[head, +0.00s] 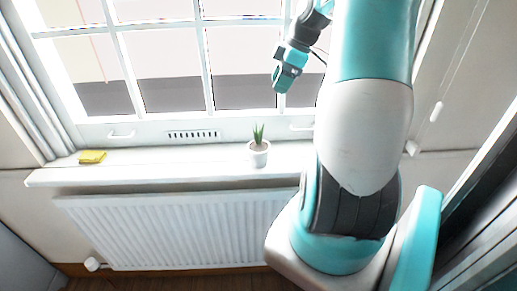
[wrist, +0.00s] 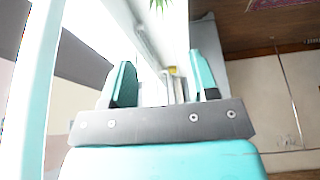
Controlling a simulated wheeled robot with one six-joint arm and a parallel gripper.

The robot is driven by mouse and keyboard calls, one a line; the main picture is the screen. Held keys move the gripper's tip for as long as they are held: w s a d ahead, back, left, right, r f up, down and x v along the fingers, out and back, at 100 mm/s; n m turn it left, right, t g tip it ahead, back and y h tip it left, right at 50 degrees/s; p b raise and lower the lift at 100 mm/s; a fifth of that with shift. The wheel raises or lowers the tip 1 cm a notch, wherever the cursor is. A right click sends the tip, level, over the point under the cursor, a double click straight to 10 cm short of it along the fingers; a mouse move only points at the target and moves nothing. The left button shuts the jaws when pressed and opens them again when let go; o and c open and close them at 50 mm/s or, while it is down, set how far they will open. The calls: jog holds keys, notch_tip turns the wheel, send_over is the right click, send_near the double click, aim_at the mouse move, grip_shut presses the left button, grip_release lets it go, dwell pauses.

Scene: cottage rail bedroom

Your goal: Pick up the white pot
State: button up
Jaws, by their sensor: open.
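The white pot (head: 259,154) stands upright on the window sill in the head view, with a spiky green plant (head: 258,134) in it. In the wrist view only green leaf tips (wrist: 160,4) show at the top edge; the pot itself is out of that picture. My gripper (head: 283,84) is in front of the window, above and to the right of the pot, apart from it. In the wrist view its two teal fingers (wrist: 162,82) are spread with nothing held between them.
The white sill (head: 180,165) runs under the window, above a white radiator (head: 180,230). A yellow item (head: 92,157) lies at the sill's left end. White window handles (head: 122,134) stick out near the sill. The sill between the yellow item and the pot is clear.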

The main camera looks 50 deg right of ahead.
aim_at(259, 123)
jog(key=p+x, duration=0.2)
jog(key=x, duration=0.9)
jog(key=shift+a+f, duration=0.1)
jog(key=shift+f, duration=0.15)
jog(key=shift+p+x, duration=1.25)
jog(key=shift+x, duration=1.35)
grip_shut()
